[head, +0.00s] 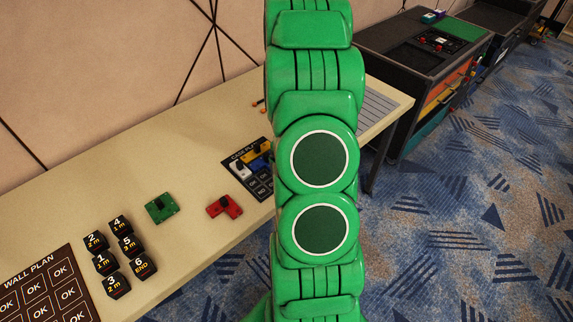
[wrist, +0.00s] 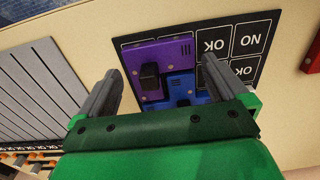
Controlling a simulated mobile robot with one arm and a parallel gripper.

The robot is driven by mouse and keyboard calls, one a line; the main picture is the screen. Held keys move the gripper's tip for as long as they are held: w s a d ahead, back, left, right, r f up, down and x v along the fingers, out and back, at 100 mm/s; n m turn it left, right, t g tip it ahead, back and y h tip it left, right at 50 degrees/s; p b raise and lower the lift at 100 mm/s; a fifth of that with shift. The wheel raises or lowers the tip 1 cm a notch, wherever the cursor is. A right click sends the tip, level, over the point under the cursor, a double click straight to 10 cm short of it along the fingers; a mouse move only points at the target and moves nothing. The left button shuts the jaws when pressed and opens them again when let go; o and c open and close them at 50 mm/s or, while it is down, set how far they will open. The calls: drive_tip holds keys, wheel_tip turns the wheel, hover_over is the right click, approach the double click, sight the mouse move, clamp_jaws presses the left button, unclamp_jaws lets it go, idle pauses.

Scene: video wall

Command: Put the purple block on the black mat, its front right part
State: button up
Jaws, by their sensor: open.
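The purple block (wrist: 165,56), a flat piece with a black knob, lies over part of a black printed board marked CASE PLAN (head: 264,184) in the wrist view. The board's OK and NO cells (wrist: 248,38) show beside it. A blue block (wrist: 190,84) adjoins the purple block on the near side. My gripper (wrist: 161,68) is open, with its fingers apart on either side of the purple block in that picture. I cannot tell if they touch it. In the head view my green arm hides the gripper and the purple block.
White (head: 240,170) and yellow (head: 262,146) pieces stand on the board. A red piece (head: 225,207), a green piece (head: 161,207) and several numbered black blocks (head: 117,286) lie on the table (head: 180,250). A grey slatted panel (wrist: 38,90) lies beside the board. A dark cart (head: 400,45) stands beyond.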

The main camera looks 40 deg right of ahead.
wheel_tip(320, 180, up, 10)
drive_tip(key=s+a+r, duration=0.2)
drive_tip(key=a+r, duration=0.7)
drive_tip(key=a, duration=0.2)
drive_tip(key=s+a+r+g, duration=0.1)
drive_tip(key=s+a+r, duration=0.4)
drive_tip(key=s+a, duration=0.5)
drive_tip(key=s+a+r, duration=0.6)
drive_tip(key=s+a, duration=0.4)
drive_tip(key=s, duration=0.2)
drive_tip(key=shift+a+g, duration=0.25)
drive_tip(key=shift+g, duration=0.15)
